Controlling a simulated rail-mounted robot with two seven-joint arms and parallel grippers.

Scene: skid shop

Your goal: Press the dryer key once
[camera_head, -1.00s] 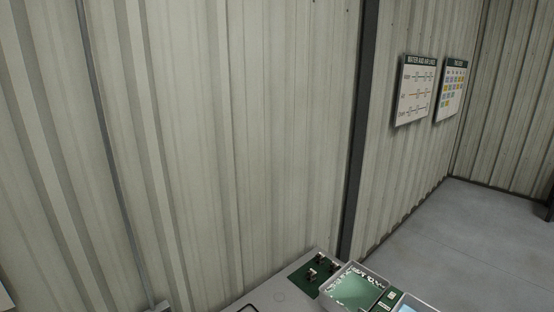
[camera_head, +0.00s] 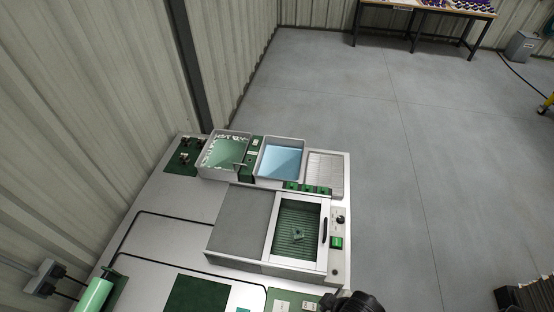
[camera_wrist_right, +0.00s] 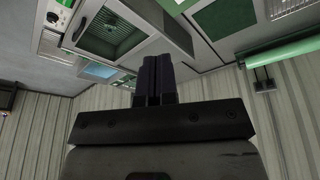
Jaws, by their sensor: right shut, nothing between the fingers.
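The dryer looks to be the grey box with a window (camera_head: 240,222) on the bench in the head view. A ribbed green inside with a small green piece shows through its glazed door. On its right side is a narrow panel with a black knob (camera_head: 340,219) and a green key (camera_head: 337,242). The box also shows in the wrist view (camera_wrist_right: 163,22), upside down. My right gripper (camera_wrist_right: 153,62) is shut and empty, its dark fingers together, apart from the box. A dark part of my arm shows at the head view's bottom edge. My left gripper is out of view.
Behind the box stand a tray of green liquid (camera_head: 228,152), a tray of blue liquid (camera_head: 281,158) and a ribbed grey plate (camera_head: 325,174). A green roller (camera_head: 95,294) is at front left. The corrugated wall borders the bench's left; open floor lies right.

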